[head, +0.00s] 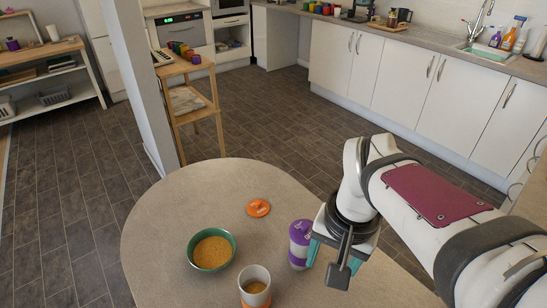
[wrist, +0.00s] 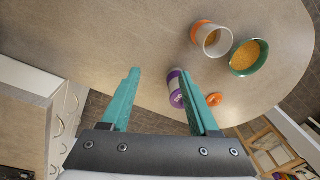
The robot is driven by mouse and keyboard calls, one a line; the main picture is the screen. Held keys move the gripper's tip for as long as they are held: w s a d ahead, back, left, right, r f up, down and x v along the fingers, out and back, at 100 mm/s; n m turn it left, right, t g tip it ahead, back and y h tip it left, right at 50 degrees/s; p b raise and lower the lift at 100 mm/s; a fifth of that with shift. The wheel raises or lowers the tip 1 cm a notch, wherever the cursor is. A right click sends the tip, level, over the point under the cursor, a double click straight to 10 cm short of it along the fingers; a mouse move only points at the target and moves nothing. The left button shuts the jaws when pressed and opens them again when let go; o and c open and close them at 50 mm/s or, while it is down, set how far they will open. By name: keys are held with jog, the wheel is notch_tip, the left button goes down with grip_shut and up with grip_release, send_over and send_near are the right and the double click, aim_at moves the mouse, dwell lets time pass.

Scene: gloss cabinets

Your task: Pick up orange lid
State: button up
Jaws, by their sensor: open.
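The orange lid (head: 258,208) lies flat on the table, beyond the green bowl and a purple-and-white container. It also shows in the wrist view (wrist: 214,99), just right of the right finger. My gripper (head: 335,262) is open and empty, with its teal fingers apart in the wrist view (wrist: 158,72). In the head view it is right of the lid and nearer the camera, close to the purple-and-white container. In the wrist view the right finger partly hides that container.
The purple-and-white container (head: 299,243) stands between my gripper and the lid in the head view. A green bowl of orange-yellow contents (head: 212,265) and a white cup with an orange band (head: 255,298) stand nearby. The table (head: 180,210) is bare around the lid.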

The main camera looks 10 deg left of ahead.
jog(key=w+a+n, duration=0.1)
jog(key=w+a, duration=0.3)
jog(key=w, duration=0.7)
jog(key=n+t, duration=0.3)
send_over(258, 202)
jog(key=s, duration=0.7)
notch_tip(258, 202, down, 9)
jog(key=shift+t+h, duration=0.3)
jog(key=x, duration=1.6)
jog(key=shift+w+f, duration=0.1)
jog(key=shift+w, duration=0.05)
grip_shut()
